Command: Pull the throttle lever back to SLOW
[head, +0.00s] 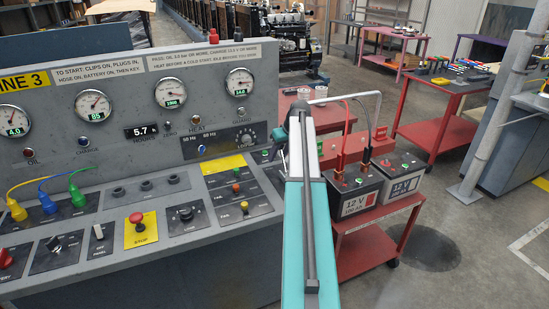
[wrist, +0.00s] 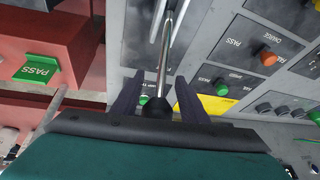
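The throttle lever (wrist: 164,55) shows in the wrist view as a shiny metal rod with a black knob (wrist: 157,107) at its near end. My gripper (wrist: 158,76) has its two dark fingers apart, one on each side of the rod. The knob sits between the fingers close to the palm, with gaps visible beside it. In the head view my turquoise arm reaches to the right end of the grey control panel (head: 60,170). No SLOW marking is readable.
The panel carries gauges, a red stop button (head: 137,219), several knobs and plugged-in coloured cables. A red cart (head: 362,250) with batteries (head: 357,188) stands just right of my arm. A red part with a green PASS label (wrist: 38,69) shows at left in the wrist view. Open floor lies further right.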

